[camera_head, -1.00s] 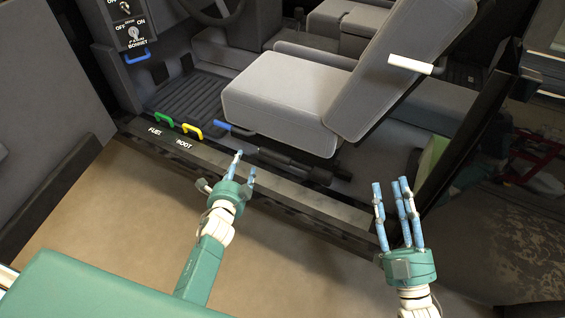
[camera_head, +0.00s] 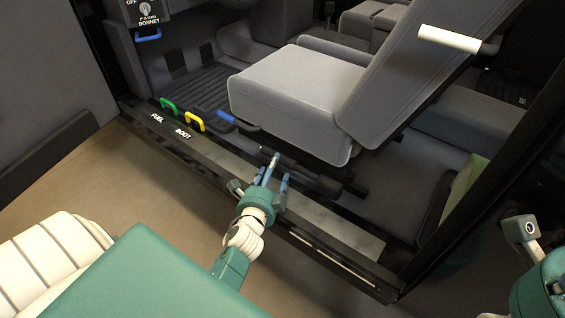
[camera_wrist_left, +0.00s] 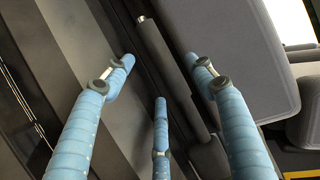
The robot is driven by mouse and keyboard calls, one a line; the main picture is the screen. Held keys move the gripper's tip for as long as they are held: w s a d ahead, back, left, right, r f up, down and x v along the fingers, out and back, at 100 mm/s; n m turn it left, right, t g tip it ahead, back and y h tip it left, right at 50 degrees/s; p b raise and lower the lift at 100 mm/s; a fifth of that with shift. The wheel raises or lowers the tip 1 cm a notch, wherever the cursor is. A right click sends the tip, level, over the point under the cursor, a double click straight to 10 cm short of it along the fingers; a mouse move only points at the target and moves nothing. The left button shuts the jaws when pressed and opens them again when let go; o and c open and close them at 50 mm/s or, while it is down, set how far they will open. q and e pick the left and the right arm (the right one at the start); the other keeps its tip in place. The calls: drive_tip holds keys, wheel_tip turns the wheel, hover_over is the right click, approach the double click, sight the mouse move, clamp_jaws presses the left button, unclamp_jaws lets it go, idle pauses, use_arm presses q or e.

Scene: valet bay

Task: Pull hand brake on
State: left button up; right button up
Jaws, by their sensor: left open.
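The hand brake (camera_head: 312,178) is a dark lever lying low between the grey seat and the door sill. In the left wrist view its cylindrical grip (camera_wrist_left: 160,45) shows, with a pale button at its far end. My left gripper (camera_head: 272,168) is open beside the grip; its blue fingers (camera_wrist_left: 158,80) point toward the lever and part of the lever is behind them. I cannot tell whether any finger touches it. Part of my right gripper (camera_head: 540,285) shows at the lower right edge; its fingers are out of frame.
The grey seat (camera_head: 300,95) with a white-handled backrest stands just beyond the lever. A blue-ended lever (camera_head: 230,119), a yellow handle (camera_head: 195,121) and a green handle (camera_head: 169,106) are to the left. The door sill (camera_head: 215,150) runs across in front. The floor outside is clear.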

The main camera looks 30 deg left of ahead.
use_arm(q)
drive_tip(key=b+x, duration=0.1)
drive_tip(key=x, duration=0.5)
clamp_jaws()
